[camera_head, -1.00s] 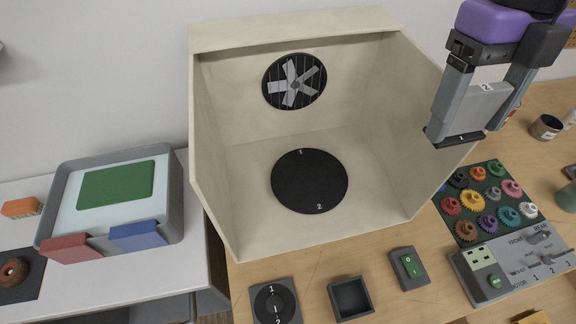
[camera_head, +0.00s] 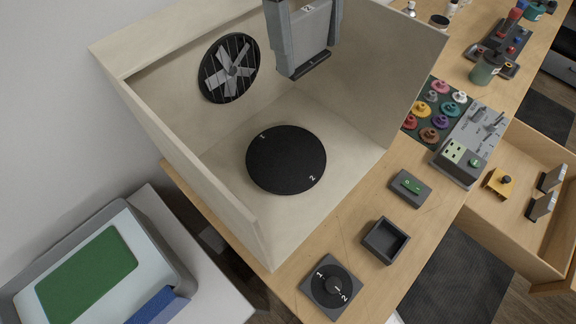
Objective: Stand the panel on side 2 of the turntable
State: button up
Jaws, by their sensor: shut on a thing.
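The black round turntable (camera_head: 286,160) lies on the floor of the pale wooden box. Its label 1 is on the far left side and label 2 on the near right side. My gripper (camera_head: 306,42) is at the top of the view, above and slightly behind the turntable. It is shut on the grey panel (camera_head: 312,28), which has a small 2 near its top and a dark strip along its bottom edge (camera_head: 304,66). The panel hangs upright, clear of the turntable. The top of my gripper is out of view.
The box has a back wall with a fan (camera_head: 228,68) and side walls (camera_head: 395,85). Gears (camera_head: 432,108) and a control box (camera_head: 470,145) stand at right.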

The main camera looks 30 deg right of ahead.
jog(key=b, duration=0.9)
send_over(302, 169)
notch_tip(302, 169, down, 10)
jog(key=r, duration=0.1)
jog(key=f, duration=2)
jog(key=shift+w+a+b, duration=0.15)
jog(key=shift+w+b, duration=0.15)
jog(key=shift+w, duration=0.05)
jog(key=shift+f, duration=0.1)
jog(key=o, duration=1.6)
jog(key=r, duration=0.4)
jog(key=w+r, duration=0.1)
jog(key=r, duration=0.7)
jog(key=shift+w+a+p, duration=0.3)
jog(key=shift+w+p, duration=0.05)
